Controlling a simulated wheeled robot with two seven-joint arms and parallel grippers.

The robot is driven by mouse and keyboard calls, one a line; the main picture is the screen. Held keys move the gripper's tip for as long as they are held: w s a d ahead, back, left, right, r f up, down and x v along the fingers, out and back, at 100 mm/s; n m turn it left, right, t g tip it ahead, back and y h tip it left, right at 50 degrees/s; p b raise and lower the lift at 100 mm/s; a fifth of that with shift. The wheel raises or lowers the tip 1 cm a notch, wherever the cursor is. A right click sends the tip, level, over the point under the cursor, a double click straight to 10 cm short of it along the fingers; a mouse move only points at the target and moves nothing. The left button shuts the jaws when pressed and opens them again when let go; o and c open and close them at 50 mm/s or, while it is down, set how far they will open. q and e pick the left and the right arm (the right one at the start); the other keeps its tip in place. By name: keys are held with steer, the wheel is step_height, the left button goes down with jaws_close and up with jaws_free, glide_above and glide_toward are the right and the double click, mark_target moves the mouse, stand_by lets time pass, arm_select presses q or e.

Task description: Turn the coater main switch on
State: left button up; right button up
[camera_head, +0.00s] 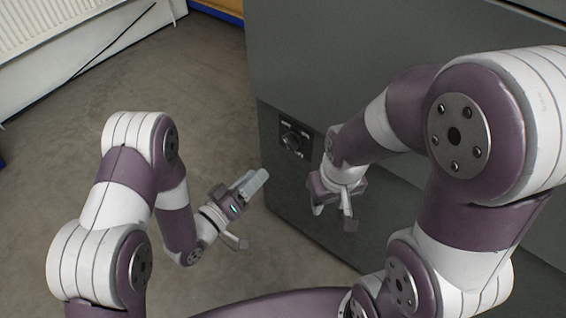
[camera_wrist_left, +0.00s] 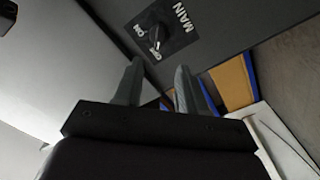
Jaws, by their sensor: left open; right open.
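The coater main switch (camera_head: 292,138) is a dark rotary knob on a black plate, low on the grey cabinet front (camera_head: 340,50). In the left wrist view the switch (camera_wrist_left: 158,36) sits ahead of the fingertips, beside the word MAIN. Small white position labels show around the knob, but I cannot tell which one it points to. My left gripper (camera_head: 254,209) is open and empty, below and left of the switch and apart from it; its two fingers (camera_wrist_left: 160,68) show spread in the wrist view. My right gripper (camera_head: 333,214) is open and empty, below and right of the switch, close to the cabinet front.
The cabinet fills the right side of the head view. A white radiator (camera_head: 50,25) runs along the wall at the upper left. The bare concrete floor (camera_head: 215,90) left of the cabinet is clear. A yellow and blue item (camera_head: 222,8) shows at the top.

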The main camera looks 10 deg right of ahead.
mark_target(287, 145)
arm_select(q)
steer(key=b+x, duration=0.3)
steer(key=x, duration=0.8)
steer(key=shift+w+d+r, duration=0.1)
steer(key=shift+w+d, duration=0.15)
jaws_close()
